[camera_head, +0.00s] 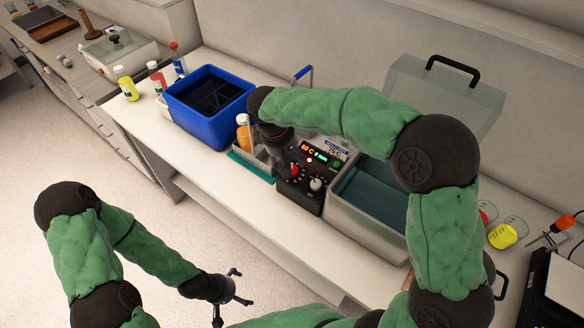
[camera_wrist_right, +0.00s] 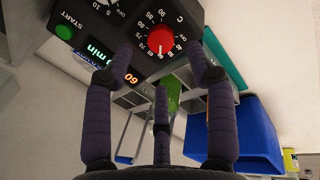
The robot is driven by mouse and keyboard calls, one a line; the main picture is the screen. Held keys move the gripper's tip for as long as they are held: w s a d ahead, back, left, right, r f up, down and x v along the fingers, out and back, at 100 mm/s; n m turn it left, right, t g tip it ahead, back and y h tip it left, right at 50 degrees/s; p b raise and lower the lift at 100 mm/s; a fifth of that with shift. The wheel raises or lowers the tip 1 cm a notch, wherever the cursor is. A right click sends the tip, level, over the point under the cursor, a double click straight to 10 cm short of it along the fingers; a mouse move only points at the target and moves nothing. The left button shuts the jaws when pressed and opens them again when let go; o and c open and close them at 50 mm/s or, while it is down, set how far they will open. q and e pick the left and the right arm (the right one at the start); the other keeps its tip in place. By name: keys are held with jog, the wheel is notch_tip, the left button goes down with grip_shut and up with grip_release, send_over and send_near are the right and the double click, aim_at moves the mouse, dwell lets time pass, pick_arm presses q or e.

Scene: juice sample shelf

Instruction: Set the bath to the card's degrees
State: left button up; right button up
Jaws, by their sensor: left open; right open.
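The water bath (camera_head: 343,207) stands on the bench with its clear lid raised. Its black control panel (camera_head: 305,196) carries a red knob (camera_head: 295,170), a grey knob (camera_head: 317,184) and a lit display. In the right wrist view the red knob (camera_wrist_right: 160,40) is on a degree scale and the orange display (camera_wrist_right: 130,78) reads 60. A small blue and white card (camera_head: 337,146) is behind the panel; its text is too small to read surely. My right gripper (camera_wrist_right: 166,62) is open, its fingers around the red knob's area; contact is unclear. My left gripper (camera_head: 236,289) is open and empty, away from the bench.
A blue bin (camera_head: 202,132) stands left of the bath, with several bottles beyond it. A green start button (camera_wrist_right: 64,32) is on the panel.

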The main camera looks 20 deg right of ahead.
aim_at(293, 170)
jog(key=b+x, duration=0.1)
jog(key=x, duration=0.4)
jog(key=shift+d+f, duration=0.1)
jog(key=shift+f, duration=0.3)
grip_shut()
